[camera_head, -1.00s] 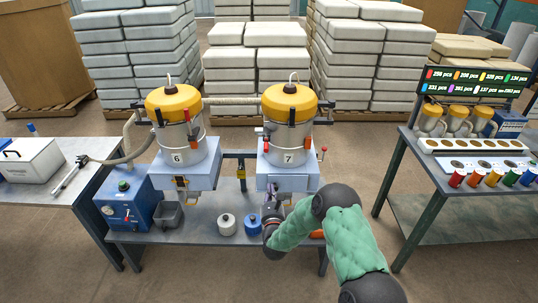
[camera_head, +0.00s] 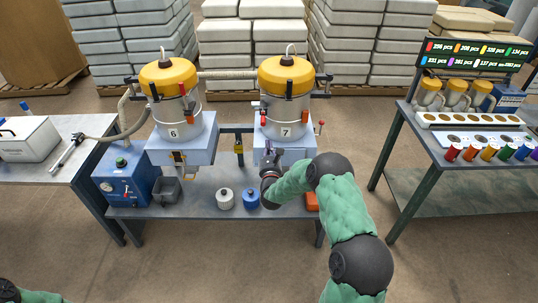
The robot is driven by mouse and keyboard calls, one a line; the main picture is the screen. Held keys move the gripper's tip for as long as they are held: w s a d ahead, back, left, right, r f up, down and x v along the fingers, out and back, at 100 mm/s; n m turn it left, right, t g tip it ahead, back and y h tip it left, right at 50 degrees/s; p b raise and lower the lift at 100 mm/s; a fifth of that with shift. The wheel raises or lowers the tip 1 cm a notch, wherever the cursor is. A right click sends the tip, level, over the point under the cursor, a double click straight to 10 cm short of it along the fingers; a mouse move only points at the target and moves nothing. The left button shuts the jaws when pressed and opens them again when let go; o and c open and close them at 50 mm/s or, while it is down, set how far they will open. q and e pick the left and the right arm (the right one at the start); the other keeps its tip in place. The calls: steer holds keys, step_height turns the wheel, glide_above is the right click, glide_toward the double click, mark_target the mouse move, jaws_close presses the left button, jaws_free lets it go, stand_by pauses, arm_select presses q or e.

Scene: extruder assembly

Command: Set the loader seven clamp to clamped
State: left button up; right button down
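Loader seven (camera_head: 287,107) is a silver drum with a yellow lid and a "7" label, standing on a pale blue box (camera_head: 299,148). Red and dark clamp handles show on its left (camera_head: 264,114) and right (camera_head: 305,117) sides; their exact settings are too small to tell. My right gripper (camera_head: 269,155) is in front of the box's left part, below the left handle. It is small and partly hidden by its own wrist, so its opening and any contact are unclear. My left arm shows only at the bottom left corner; its gripper is out of view.
Loader six (camera_head: 177,107) stands to the left. A white pot (camera_head: 225,198), a blue pot (camera_head: 250,198) and a grey bin (camera_head: 166,190) are on the bench below. An orange thing (camera_head: 312,201) lies by my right forearm. A side table (camera_head: 424,153) with spools stands right.

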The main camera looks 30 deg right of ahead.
mark_target(263, 116)
steer(key=w+r, duration=0.1)
steer(key=r, duration=0.1)
steer(key=w+d+r, duration=0.1)
steer(key=w+r, duration=0.1)
steer(key=shift+w+r, duration=0.15)
steer(key=shift+r, duration=0.1)
stand_by(0.3)
steer(key=shift+a+r+g+p, duration=0.1)
steer(key=shift+r+g+p, duration=0.3)
steer(key=shift+p, duration=0.2)
